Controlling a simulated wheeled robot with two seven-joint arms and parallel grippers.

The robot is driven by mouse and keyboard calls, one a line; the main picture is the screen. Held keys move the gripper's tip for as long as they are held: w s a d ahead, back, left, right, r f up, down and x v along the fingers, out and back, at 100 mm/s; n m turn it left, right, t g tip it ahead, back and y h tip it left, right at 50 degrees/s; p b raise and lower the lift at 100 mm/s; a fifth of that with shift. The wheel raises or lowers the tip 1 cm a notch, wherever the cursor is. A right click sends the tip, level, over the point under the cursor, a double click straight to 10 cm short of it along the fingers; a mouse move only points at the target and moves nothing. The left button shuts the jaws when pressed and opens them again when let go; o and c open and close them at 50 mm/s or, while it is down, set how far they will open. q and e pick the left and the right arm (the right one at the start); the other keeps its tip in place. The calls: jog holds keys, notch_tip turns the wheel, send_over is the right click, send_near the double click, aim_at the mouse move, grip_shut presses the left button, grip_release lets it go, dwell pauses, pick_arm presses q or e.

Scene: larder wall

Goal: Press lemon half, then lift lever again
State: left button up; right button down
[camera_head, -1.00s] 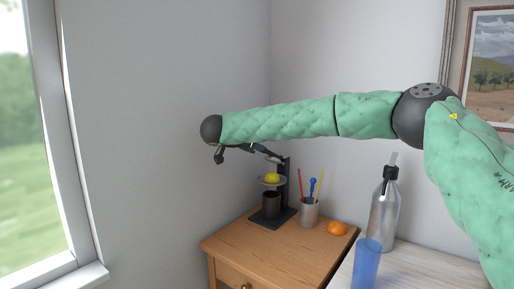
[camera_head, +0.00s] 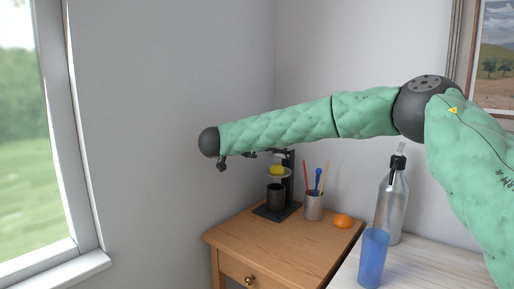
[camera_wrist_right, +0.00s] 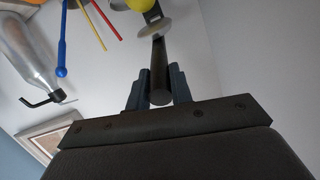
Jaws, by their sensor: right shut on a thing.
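The lemon half (camera_head: 277,170) is yellow and sits on a grey seat of the black press (camera_head: 291,186) on the wooden cabinet. It also shows at the top of the right wrist view (camera_wrist_right: 139,4). The press's lever (camera_wrist_right: 159,72) is a dark rod; in the head view my right arm hides most of it. My right gripper (camera_wrist_right: 159,88) is shut on the lever's end, one finger on each side. A grey disc (camera_wrist_right: 155,28) shows beyond the rod, close to the lemon half. Contact between press and lemon is hard to tell. My left gripper is not in view.
A dark cup (camera_head: 276,197) stands under the seat. Right of the press are a holder (camera_head: 313,206) with coloured sticks, an orange (camera_head: 342,221), a metal bottle (camera_head: 391,205) and a blue tumbler (camera_head: 373,258). The cabinet top (camera_head: 270,240) is bare in front.

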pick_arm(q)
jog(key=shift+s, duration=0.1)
pick_arm(e)
jog(key=c, duration=1.3)
grip_release()
jog(key=shift+a, duration=0.1)
jog(key=shift+o, duration=0.2)
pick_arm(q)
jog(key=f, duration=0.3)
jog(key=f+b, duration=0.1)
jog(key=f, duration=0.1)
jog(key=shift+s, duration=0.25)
pick_arm(e)
jog(key=v, duration=0.8)
